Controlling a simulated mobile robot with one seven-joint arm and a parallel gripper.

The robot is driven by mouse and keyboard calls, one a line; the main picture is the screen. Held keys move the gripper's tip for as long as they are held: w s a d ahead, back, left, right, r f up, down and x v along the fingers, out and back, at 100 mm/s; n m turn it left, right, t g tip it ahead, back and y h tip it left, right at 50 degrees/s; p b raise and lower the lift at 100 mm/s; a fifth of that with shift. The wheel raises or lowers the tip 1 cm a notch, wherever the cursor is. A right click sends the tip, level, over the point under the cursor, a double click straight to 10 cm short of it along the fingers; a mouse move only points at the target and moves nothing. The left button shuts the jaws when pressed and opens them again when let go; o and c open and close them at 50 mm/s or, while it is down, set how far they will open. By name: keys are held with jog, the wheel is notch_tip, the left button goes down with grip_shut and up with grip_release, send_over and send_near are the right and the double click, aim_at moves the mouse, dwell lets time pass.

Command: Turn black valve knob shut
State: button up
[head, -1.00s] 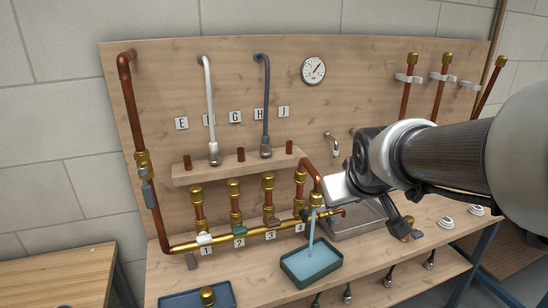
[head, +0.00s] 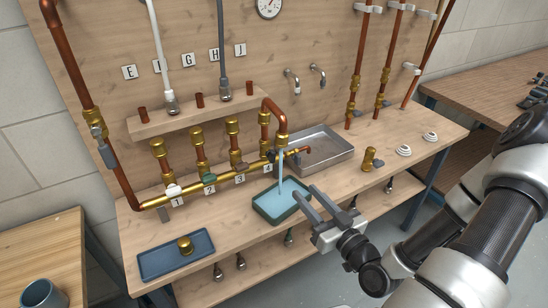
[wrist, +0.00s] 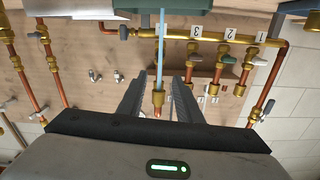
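The black valve knob (head: 272,156) is a small dark handle on the brass manifold (head: 222,180) by label 4 in the head view. The pipe outlet beside it partly crowds it, and its exact angle is hard to tell. Water (head: 281,174) runs from the outlet into a green tray (head: 262,212). My gripper (head: 308,191) is open and empty, in front of and below the knob, near the tray's right side. I cannot make out the black knob there.
White (head: 172,190), green (head: 209,179) and brown (head: 240,168) knobs sit left along the manifold. A metal sink (head: 318,150) is to the right. A blue tray (head: 160,261) with a brass fitting (head: 185,246) stands at the front left. A brass valve (head: 369,160) stands on the bench.

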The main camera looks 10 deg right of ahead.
jog(key=b, duration=0.3)
send_near(274, 157)
jog(key=s, duration=0.2)
jog(key=b+x, duration=0.3)
jog(key=b, duration=0.1)
jog(key=b+x, duration=0.7)
jog(key=x, duration=0.1)
jog(key=shift+d+f+b, duration=0.15)
jog(key=shift+d+b, duration=0.15)
jog(key=shift+b, duration=0.1)
grip_shut()
